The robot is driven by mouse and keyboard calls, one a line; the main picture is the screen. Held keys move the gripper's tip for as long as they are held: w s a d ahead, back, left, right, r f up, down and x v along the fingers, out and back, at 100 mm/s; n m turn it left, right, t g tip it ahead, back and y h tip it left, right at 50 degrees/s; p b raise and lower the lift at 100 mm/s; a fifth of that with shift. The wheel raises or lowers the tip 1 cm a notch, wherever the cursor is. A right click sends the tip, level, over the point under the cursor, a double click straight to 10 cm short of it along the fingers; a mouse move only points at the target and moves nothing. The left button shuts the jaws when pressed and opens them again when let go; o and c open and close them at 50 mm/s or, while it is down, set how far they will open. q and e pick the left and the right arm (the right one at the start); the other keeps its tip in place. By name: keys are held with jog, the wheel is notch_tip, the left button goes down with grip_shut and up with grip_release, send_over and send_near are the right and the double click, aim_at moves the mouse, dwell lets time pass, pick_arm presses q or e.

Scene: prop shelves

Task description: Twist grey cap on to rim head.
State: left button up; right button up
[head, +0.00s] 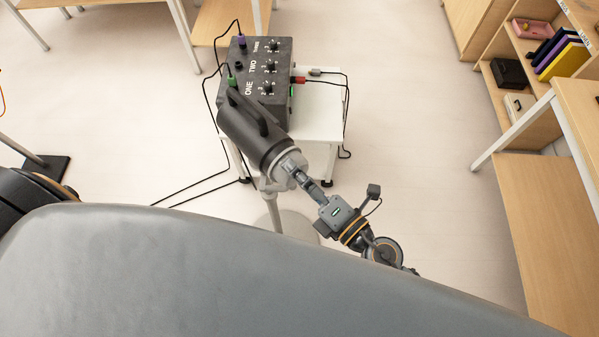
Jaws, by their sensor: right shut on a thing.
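The dark grey lamp-like head (248,128) is tilted on a pale stand, its rim end facing down and right. A lighter grey cap (287,162) sits at that rim end, in line with the head. My right gripper (302,176) reaches in from the lower right and is shut on the cap. The fingers hide part of the cap, and I cannot tell how tightly it is seated on the rim. My left gripper is not in view.
Behind the head, a black control box (257,67) with knobs and plugged cables stands on a small white table (318,112). Black cables (205,182) trail over the floor. Wooden shelves (545,125) stand at the right. Floor between them is clear.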

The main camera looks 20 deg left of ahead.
jog(key=o, duration=1.1)
jog(key=shift+o, duration=1.3)
jog(key=shift+a, duration=0.15)
jog(key=v, duration=1.2)
jog(key=shift+f, duration=0.1)
